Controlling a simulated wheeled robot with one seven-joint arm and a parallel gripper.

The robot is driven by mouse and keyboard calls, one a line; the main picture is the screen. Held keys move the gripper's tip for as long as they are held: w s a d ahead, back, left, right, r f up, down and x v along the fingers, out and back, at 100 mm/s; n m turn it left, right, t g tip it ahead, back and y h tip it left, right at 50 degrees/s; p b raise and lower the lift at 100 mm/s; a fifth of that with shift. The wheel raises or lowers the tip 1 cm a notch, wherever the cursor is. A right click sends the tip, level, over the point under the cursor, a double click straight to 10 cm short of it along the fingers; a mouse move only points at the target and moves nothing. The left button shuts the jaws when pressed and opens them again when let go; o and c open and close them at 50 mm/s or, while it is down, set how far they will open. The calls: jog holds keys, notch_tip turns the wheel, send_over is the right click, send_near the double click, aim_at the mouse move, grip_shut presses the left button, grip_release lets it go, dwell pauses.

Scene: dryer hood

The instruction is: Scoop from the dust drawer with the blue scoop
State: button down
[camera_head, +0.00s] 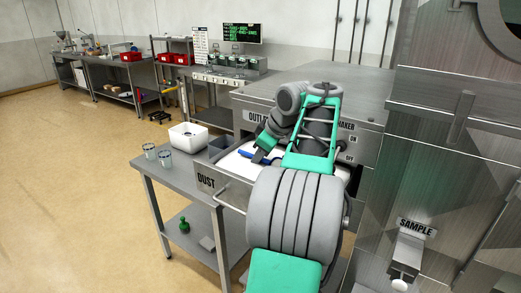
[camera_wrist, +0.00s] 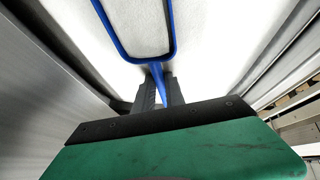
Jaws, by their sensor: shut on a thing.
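The dust drawer (camera_head: 206,182) stands open below the machine, with its label and bar handle facing front. White material fills the part of it that I can see. My gripper (camera_head: 262,152) is over the drawer, tilted down. In the wrist view my gripper (camera_wrist: 159,88) is shut on the blue scoop (camera_wrist: 164,71), whose blue rim reaches forward over the white material. In the head view the blue scoop (camera_head: 252,155) shows only as a short strip at the drawer; my arm hides much of the drawer's right side. I cannot tell whether the scoop touches the material.
A steel side table (camera_head: 160,171) stands left of the drawer. On it are a white bin (camera_head: 188,140), two clear cups (camera_head: 150,151) and a small grey container (camera_head: 221,144). A green item (camera_head: 184,225) is on its lower shelf. A sample port (camera_head: 409,250) is at right. Floor at left is clear.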

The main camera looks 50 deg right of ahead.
jog(key=shift+w+a+r+g+p, duration=0.1)
jog(key=shift+w+r+g+p, duration=0.2)
jog(key=shift+r, duration=0.15)
jog(key=shift+w+r+g+p, duration=0.2)
jog(key=shift+r+p, duration=0.1)
jog(key=shift+r, duration=0.15)
notch_tip(320, 180, up, 2)
jog(key=shift+r+p, duration=0.1)
jog(key=shift+p, duration=0.95)
notch_tip(320, 180, up, 6)
jog(key=p, duration=0.6)
jog(key=shift+w+r, duration=0.2)
jog(key=shift+w, duration=0.25)
